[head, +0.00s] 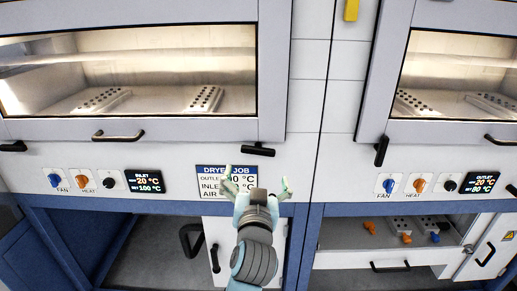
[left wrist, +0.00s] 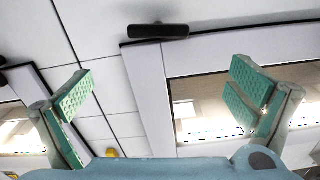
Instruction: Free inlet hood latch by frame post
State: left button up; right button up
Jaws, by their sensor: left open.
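The inlet hood (head: 150,128) is the left one, with a lit window. Its latch by the post (head: 258,150) is a black bar lying horizontal below the hood's lower right corner. The latch also shows in the left wrist view (left wrist: 158,31), near the top. The pale frame post (head: 305,130) stands right of it. My left gripper (head: 257,180) is open and empty, just below the latch in the head view and in front of the job sign. Its two green fingers (left wrist: 165,92) are spread apart in the wrist view, and the latch is not between them. My right gripper is not in view.
The outlet hood (head: 372,115) at right has a black latch standing steep (head: 381,151). Another black latch (head: 13,146) lies at the inlet hood's left corner, with a handle (head: 118,135) between. Knobs and displays line the panel below. The job sign (head: 210,182) is partly hidden.

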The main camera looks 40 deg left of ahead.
aim_at(259, 150)
pick_arm(q)
jog(key=x, duration=1.2)
jog(key=shift+w+a+f, duration=0.15)
jog(key=shift+w+a, duration=0.05)
jog(key=shift+w, duration=0.15)
jog(key=shift+c, duration=0.6)
